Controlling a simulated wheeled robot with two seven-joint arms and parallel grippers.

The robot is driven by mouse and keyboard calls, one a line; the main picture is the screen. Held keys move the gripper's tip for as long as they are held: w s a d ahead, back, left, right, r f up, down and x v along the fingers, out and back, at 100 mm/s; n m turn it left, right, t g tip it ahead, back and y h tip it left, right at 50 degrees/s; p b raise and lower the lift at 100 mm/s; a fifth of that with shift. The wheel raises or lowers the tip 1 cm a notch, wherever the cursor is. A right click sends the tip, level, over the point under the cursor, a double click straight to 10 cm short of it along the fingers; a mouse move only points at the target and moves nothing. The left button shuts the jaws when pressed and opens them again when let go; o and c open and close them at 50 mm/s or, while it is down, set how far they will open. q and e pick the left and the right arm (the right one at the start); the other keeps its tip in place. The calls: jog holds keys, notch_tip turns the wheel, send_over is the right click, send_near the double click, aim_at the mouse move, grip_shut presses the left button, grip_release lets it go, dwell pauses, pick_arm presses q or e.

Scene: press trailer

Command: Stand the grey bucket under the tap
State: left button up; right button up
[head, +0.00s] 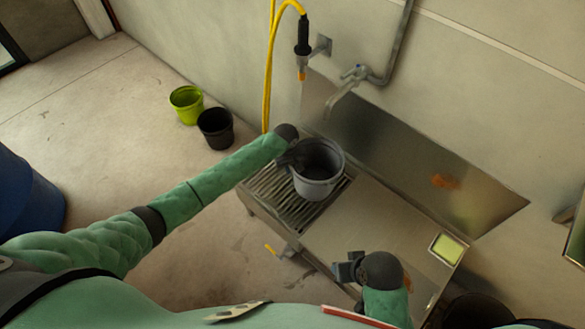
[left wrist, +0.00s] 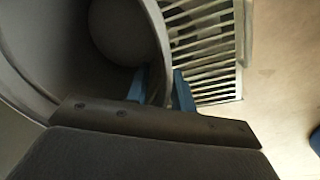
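The grey bucket (head: 318,187) is upright over the right part of the slatted grate (head: 272,196); I cannot tell whether it rests on it. The tap (head: 354,76) sticks out from the wall, above and behind the bucket in the head view. My left gripper (head: 291,160) is at the bucket's left rim. In the left wrist view, the blue fingers (left wrist: 160,91) lie on both sides of the wall of the bucket (left wrist: 162,45), shut on it. The bucket looks empty. My right gripper (head: 346,270) is over the bench's front edge, away from the bucket; its finger opening is unclear.
The metal bench (head: 375,225) is clear right of the bucket, up to a yellow-green sponge in a tray (head: 447,248). A yellow hose with a black nozzle (head: 303,38) hangs left of the tap. A green bucket (head: 187,103) and a black bucket (head: 216,128) stand on the floor.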

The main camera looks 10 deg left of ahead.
pick_arm(q)
notch_tip(320, 180, up, 11)
jog(key=a, duration=0.1)
jog(key=s+d+f+m+t+h, duration=0.1)
jog(key=s+d+m, duration=0.15)
jog(key=s, duration=0.75)
jog(key=s+d+f+m+h, duration=0.15)
jog(key=s+d, duration=0.25)
jog(key=s, duration=0.7)
jog(key=s+a+r+m+t, duration=0.1)
jog(key=s+a, duration=0.3)
jog(key=s, duration=0.5)
jog(key=s+a+r+m, duration=0.1)
jog(key=s+a+r, duration=0.2)
jog(key=s, duration=0.6)
jog(key=shift+s+a+r+m+t+y, duration=0.15)
jog(key=shift+a+r+m+t+y, duration=0.15)
jog(key=shift+a+r+t+y, duration=0.2)
pick_arm(e)
jog(key=shift+a+f, duration=0.3)
jog(key=shift+f, duration=0.15)
pick_arm(q)
jog(key=shift+d, duration=0.1)
